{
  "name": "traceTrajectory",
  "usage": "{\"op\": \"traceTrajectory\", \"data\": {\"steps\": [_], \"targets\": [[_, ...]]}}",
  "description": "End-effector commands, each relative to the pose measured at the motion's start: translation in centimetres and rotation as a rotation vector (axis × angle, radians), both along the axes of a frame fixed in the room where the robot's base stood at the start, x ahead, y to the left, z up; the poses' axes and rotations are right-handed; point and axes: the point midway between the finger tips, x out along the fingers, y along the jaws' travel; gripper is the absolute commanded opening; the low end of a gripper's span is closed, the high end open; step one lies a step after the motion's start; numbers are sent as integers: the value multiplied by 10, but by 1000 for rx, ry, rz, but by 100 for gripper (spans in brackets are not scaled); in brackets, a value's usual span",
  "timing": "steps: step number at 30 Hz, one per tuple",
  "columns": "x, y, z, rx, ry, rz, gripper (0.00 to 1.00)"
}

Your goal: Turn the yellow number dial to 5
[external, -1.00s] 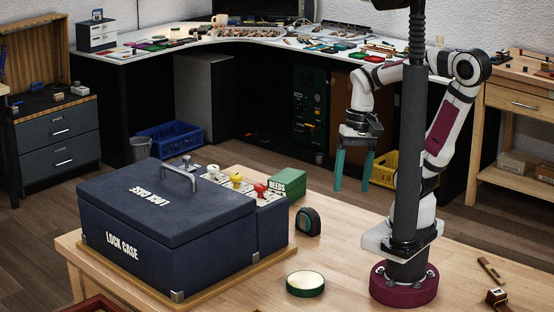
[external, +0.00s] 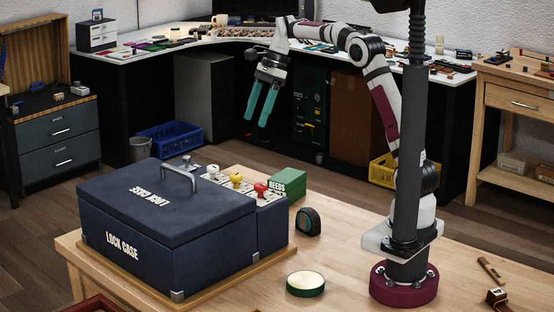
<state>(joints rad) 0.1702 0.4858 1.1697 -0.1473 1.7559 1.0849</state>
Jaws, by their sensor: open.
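The yellow number dial (external: 236,178) stands on a light panel on the right side of the dark blue lock case (external: 165,215). A white dial (external: 212,170) is on one side of it and a red dial (external: 260,188) on the other. The numbers are too small to read. My gripper (external: 256,122) has teal fingers, open and empty. It hangs pointing down, well above and behind the dials in the external view, apart from them.
A green reeds box (external: 287,183) stands just behind the case's right end. A dark tape measure (external: 308,221) and a round green tin (external: 305,284) are on the wooden bench (external: 350,255). The case's metal handle (external: 180,178) rises near the dials.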

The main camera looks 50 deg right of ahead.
Motion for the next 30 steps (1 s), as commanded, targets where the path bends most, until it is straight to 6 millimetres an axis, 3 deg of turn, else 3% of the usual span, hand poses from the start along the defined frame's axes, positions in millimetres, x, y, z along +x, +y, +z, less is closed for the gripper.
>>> {"op": "traceTrajectory", "data": {"steps": [12,15,21,29,30], "targets": [[10,43,-104,0,2,5,69],[12,50,-122,-2,2,5,69],[14,56,-139,-1,-1,4,69],[14,57,-140,-2,-2,4,69],[14,57,-140,-2,-2,4,62]]}}
